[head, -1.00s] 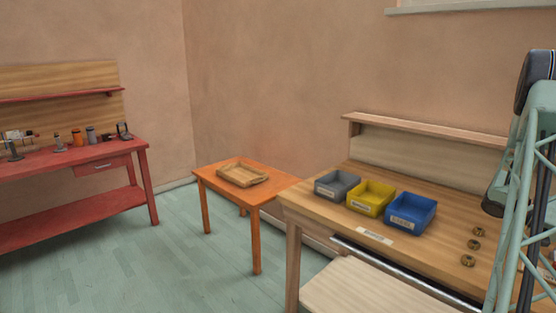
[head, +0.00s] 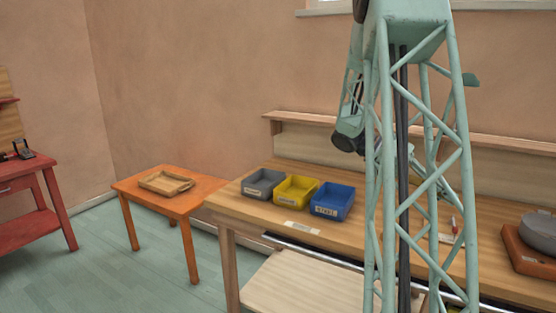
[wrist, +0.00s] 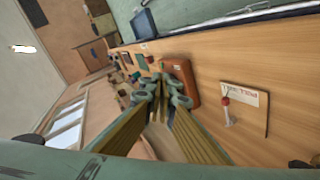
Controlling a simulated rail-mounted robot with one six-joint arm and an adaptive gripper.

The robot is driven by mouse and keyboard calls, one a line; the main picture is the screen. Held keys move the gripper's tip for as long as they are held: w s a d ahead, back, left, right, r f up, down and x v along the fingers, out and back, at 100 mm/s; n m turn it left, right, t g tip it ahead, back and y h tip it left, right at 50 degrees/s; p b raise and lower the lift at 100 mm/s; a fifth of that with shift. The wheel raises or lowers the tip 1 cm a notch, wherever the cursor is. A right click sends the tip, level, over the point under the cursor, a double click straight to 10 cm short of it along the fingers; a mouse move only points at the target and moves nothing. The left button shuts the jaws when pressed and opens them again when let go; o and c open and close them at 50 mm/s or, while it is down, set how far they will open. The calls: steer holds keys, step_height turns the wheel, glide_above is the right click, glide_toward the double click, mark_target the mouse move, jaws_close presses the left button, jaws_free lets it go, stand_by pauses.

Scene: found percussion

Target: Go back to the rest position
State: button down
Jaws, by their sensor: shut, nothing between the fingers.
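My gripper (wrist: 163,88) shows in the wrist view, its fingers together with nothing held between them. It is over the wooden workbench, and its distance from the top is hard to judge. In the head view my lattice column and arm stand in front of the bench, and the gripper cannot be made out there. The wooden workbench (head: 250,212) carries a grey bin (head: 263,183), a yellow bin (head: 296,191) and a blue bin (head: 332,201) in a row.
A grey round object (head: 540,232) sits on an orange-brown board (head: 520,255) at the right. A red-tipped tool (wrist: 227,110) lies by a printed card (wrist: 244,96). An orange table (head: 193,203) with a wooden tray (head: 166,182) stands left. Open floor lies between it and the red bench (head: 30,225).

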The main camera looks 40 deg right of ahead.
steer(key=w+a+r+n+t, duration=0.1)
steer(key=w+a+n+t, duration=0.15)
steer(key=a, duration=0.75)
steer(key=w+a+r+n+t+y, duration=0.1)
steer(key=w+a+n+t, duration=0.15)
steer(key=a, duration=0.75)
steer(key=w+a+r+n+t, duration=0.1)
steer(key=w+a+n+t, duration=0.15)
steer(key=a, duration=0.85)
steer(key=s+a+r+n+t+y, duration=0.1)
steer(key=a+n+t, duration=0.3)
steer(key=a, duration=1.1)
steer(key=s+a+r+n+t+y, duration=0.1)
steer(key=a+n, duration=0.6)
steer(key=a, duration=0.9)
steer(key=shift+s+a+t+y, duration=0.25)
steer(key=shift+s+t+y, duration=0.35)
steer(key=shift+t+y, duration=0.85)
steer(key=shift+f+b, duration=0.55)
steer(key=shift+f, duration=0.15)
